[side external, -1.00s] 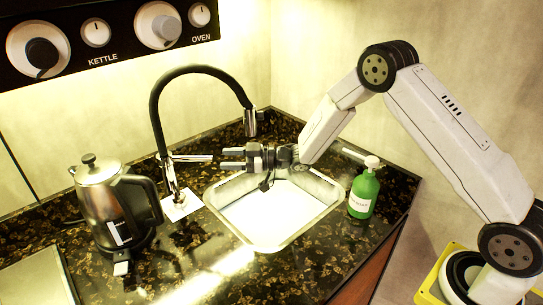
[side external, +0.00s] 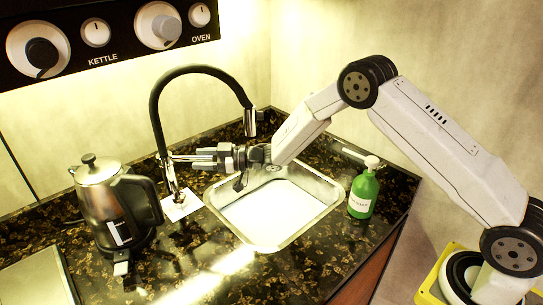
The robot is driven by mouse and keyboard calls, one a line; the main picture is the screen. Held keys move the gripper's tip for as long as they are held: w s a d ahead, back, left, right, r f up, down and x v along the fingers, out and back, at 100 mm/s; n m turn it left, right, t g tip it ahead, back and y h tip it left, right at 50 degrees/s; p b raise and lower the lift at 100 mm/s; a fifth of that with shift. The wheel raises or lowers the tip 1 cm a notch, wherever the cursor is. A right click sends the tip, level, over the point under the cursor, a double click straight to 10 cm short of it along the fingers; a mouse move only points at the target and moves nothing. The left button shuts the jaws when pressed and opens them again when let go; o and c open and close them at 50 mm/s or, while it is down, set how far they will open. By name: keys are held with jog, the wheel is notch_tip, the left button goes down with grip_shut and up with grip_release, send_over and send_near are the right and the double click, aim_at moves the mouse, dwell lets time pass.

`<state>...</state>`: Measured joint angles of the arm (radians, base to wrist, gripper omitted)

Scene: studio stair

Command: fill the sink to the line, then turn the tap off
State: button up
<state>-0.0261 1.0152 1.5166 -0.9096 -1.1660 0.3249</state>
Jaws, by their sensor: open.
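The tap (side external: 157,120) has a black arched neck and a chrome spout end (side external: 250,122) over the back of the sink. Its lever (side external: 180,157) sticks out to the right from the base, partly hidden by my gripper. My gripper (side external: 200,158) is open, its fingers pointing left at the lever. I cannot tell whether they touch it. The steel sink (side external: 225,222) sits in the counter and has a pale, bright inside. The water level and the line cannot be made out, and no stream shows clearly below the spout.
A steel kettle (side external: 105,205) stands left of the tap. A green soap bottle (side external: 363,193) stands right of the sink. A panel of knobs (side external: 100,35) labelled KETTLE and OVEN is on the wall. The dark speckled counter (side external: 190,255) is clear in front.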

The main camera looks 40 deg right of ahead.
grip_shut()
dwell(1.3)
